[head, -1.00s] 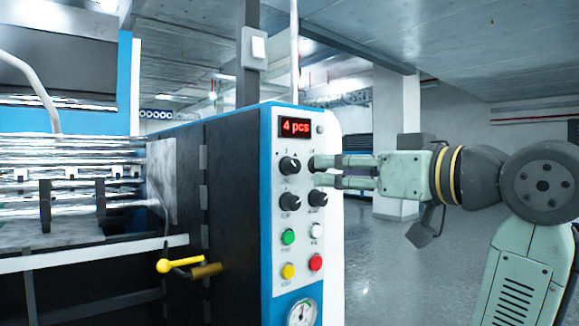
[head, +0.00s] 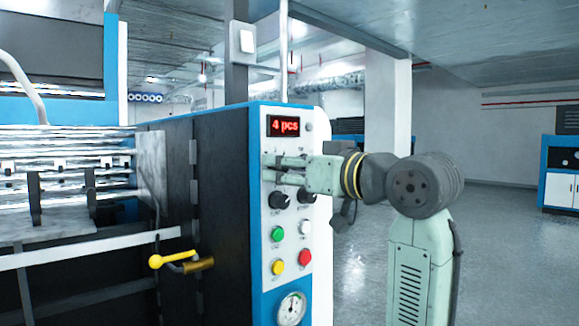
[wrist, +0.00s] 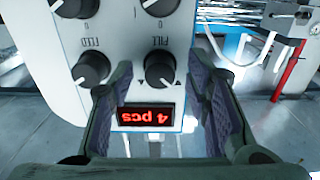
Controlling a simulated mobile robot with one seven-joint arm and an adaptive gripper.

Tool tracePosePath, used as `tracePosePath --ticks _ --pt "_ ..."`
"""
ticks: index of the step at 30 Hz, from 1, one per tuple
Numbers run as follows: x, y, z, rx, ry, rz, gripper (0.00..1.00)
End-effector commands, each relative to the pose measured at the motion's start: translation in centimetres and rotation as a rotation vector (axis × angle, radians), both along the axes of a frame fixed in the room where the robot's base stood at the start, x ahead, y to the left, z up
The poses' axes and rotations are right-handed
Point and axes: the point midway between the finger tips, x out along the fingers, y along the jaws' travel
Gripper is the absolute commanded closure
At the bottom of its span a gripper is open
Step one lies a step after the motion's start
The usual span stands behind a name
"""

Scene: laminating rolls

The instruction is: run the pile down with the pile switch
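The control panel (head: 289,254) stands on the blue, white and black machine. In the wrist view the panel is upside down, and the black pile switch knob (wrist: 160,71), lettered like "PILE", has a white pointer line. My gripper (wrist: 162,80) is open, with one finger on each side of this knob; clear gaps show and I cannot tell any touch. In the head view my gripper (head: 268,169) reaches in from the right across the upper knob row and hides those knobs. The red display (head: 285,126) reads "4 pcs". The machine's pile area (head: 60,219) is at the left.
The feed knob (wrist: 91,70) sits beside the pile switch. Below are lower knobs (head: 279,200), a green button (head: 277,234), a white button (head: 305,227), a yellow button (head: 278,268) and a red button (head: 305,257). A yellow-knobbed lever (head: 157,261) juts out left. Floor right is clear.

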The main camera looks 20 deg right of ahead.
Motion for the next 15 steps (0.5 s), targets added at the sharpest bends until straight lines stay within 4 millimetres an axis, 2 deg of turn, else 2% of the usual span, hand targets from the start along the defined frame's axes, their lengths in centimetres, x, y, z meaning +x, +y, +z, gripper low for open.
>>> tracePosePath --ticks 2,15 --pt "-0.02 -0.02 0.0 0.0 0.0 0.0 0.62" --pt "-0.03 -0.02 0.01 0.0 0.0 0.0 0.91"
